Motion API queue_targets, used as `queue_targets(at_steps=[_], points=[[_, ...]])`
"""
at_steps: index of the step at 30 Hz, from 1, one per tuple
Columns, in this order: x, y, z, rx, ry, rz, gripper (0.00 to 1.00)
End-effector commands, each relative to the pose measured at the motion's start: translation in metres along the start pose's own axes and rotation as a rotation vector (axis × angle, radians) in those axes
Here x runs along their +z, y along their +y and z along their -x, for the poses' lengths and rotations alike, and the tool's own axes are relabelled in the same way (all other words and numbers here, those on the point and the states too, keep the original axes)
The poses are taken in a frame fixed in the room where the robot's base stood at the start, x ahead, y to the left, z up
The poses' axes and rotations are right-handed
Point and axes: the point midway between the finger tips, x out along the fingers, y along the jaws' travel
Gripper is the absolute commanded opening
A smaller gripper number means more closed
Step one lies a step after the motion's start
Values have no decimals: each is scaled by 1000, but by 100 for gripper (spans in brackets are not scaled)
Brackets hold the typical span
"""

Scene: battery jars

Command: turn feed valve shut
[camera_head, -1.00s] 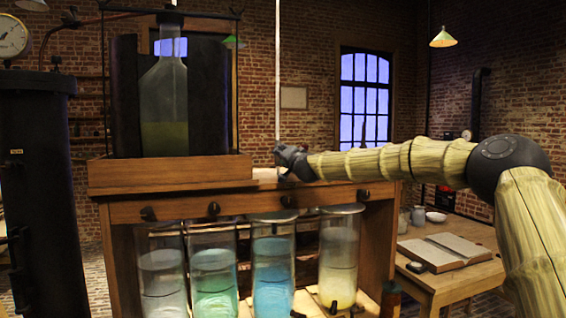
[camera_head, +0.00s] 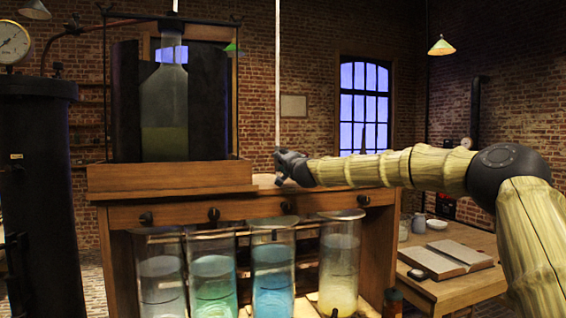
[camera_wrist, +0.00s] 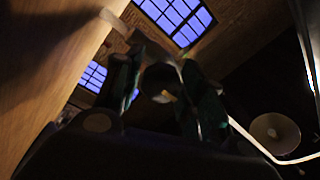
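Several dark valve knobs stick out of the front rail of a wooden cabinet (camera_head: 168,213): a far-left knob (camera_head: 146,218), a second knob (camera_head: 213,214), a third knob (camera_head: 286,206) and a right knob (camera_head: 363,200). I cannot tell which is the feed valve. My gripper (camera_head: 284,178) is at the cabinet's top front edge, a little above the third knob. In the wrist view my gripper (camera_wrist: 161,92) has its fingers apart. A dark round part (camera_wrist: 160,80) shows between them, too dim to identify. I see no clear contact with any knob.
Glass jars with coloured liquid, such as a blue jar (camera_head: 273,278), stand below the rail. A large flask (camera_head: 164,110) stands on the cabinet top. A thin pale rod (camera_head: 277,75) rises behind my gripper. A side table holds an open book (camera_head: 446,259).

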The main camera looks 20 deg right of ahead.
Motion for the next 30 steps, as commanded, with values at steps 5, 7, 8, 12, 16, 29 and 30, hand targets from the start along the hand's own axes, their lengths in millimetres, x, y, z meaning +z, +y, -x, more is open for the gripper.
queue_targets(at_steps=[5,7,8,12,16,29,30], points=[[0,0,0,0,-1,1,54],[0,0,0,0,-1,1,54],[0,0,0,0,-1,1,54],[0,0,2,0,-1,1,54],[-1,-1,11,-1,0,1,54],[-1,0,78,-1,0,0,54],[-1,-1,84,-1,-1,0,54]])
